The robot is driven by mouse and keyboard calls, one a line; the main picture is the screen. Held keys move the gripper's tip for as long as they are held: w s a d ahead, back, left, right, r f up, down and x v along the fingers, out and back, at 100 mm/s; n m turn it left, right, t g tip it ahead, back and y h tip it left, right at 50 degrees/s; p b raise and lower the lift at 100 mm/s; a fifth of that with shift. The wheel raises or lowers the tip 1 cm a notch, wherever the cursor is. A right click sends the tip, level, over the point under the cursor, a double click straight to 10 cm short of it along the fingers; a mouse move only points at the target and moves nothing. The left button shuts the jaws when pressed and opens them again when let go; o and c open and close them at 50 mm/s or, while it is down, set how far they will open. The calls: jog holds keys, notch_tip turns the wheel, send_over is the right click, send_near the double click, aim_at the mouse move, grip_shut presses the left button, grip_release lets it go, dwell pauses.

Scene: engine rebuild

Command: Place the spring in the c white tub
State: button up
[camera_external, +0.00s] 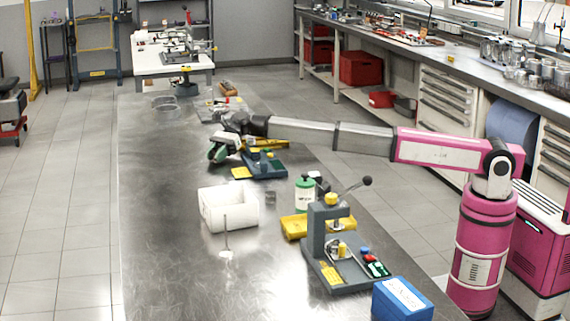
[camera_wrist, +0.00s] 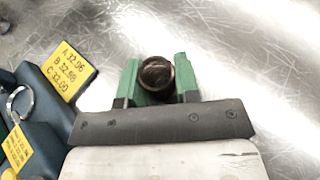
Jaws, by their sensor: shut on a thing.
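My gripper (camera_wrist: 157,82) has green fingers closed on a round, dark brown thing seen end-on, which looks like the spring (camera_wrist: 156,73). In the external view my gripper (camera_external: 217,153) is over the far part of the steel bench, and the spring cannot be made out there. The white tub (camera_external: 212,215) stands on the bench, nearer the camera than my gripper and apart from it. Its inside is partly hidden by its near wall. The tub is not in the wrist view.
A blue-grey gauge stand with a yellow card (camera_wrist: 70,69) sits left in the wrist view, close to my gripper. A small grey cylinder (camera_external: 271,198) and a green-white bottle (camera_external: 305,194) stand right of the tub. The bench's left side is clear.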

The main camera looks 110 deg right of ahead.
jog(key=shift+f, duration=0.15)
jog(key=o, duration=0.9)
jog(key=shift+s+d+r, duration=0.1)
jog(key=shift+s+r, duration=0.05)
jog(key=shift+r, duration=0.1)
jog(key=v, duration=1)
jog(key=shift+s+d+r, duration=0.1)
jog(key=shift+s+d, duration=0.2)
jog(key=shift+o, duration=0.4)
jog(key=shift+s+d+r, duration=0.15)
jog(key=shift+s+d, duration=0.1)
